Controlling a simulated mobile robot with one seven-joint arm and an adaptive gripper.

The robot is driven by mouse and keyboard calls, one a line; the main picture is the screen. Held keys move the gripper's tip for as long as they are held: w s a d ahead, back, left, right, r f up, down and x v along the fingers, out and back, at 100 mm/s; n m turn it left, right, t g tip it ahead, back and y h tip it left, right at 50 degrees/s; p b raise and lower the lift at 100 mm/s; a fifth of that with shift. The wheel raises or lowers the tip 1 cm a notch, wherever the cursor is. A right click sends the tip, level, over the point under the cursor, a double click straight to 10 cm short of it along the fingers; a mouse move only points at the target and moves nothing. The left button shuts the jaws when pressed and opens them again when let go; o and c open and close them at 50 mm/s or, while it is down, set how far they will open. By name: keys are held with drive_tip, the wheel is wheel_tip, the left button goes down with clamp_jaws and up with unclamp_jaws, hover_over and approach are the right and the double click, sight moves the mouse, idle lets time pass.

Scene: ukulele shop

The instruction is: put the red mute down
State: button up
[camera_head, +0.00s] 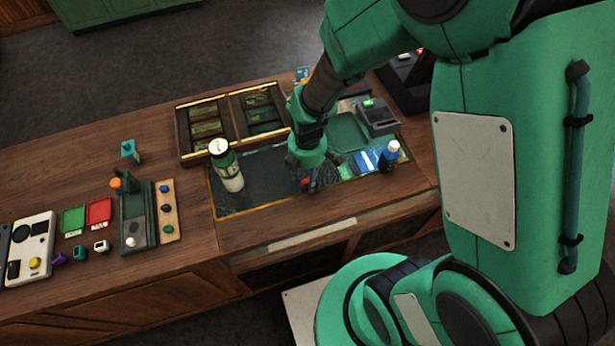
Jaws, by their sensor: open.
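My gripper (309,186) points down over the glass-like inset of the wooden counter, right of the white-and-green bottle. Its jaws are open.
The bottle (228,168) stands close left of my gripper, and a blue bottle (389,155) stands right. A dark compartment tray (182,133) and a green tray (336,145) lie behind. Several small items crowd the left. The dark inset (262,176) has free room between.

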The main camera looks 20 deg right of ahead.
wheel_tip(320, 180, up, 11)
drive_tip(key=p, duration=0.1)
drive_tip(key=shift+r, duration=0.15)
drive_tip(key=shift+r, duration=0.1)
idle(0.7)
wheel_tip(320, 180, up, 14)
drive_tip(key=r+m+t, duration=0.1)
drive_tip(key=m+t, duration=0.2)
drive_tip(key=m, duration=0.5)
hover_over(307, 179)
drive_tip(key=s+d, duration=0.2)
drive_tip(key=s, duration=0.1)
drive_tip(key=s+d+r+m+t, duration=0.2)
drive_tip(key=s+r+m, duration=0.7)
drive_tip(key=r+m, duration=0.1)
drive_tip(key=shift+s+d+r+t, duration=0.3)
drive_tip(key=shift+s+r, duration=0.1)
drive_tip(key=shift+r, duration=0.35)
drive_tip(key=shift+f, duration=0.1)
wheel_tip(307, 179, down, 6)
drive_tip(key=b, duration=0.6)
drive_tip(key=shift+f, duration=0.15)
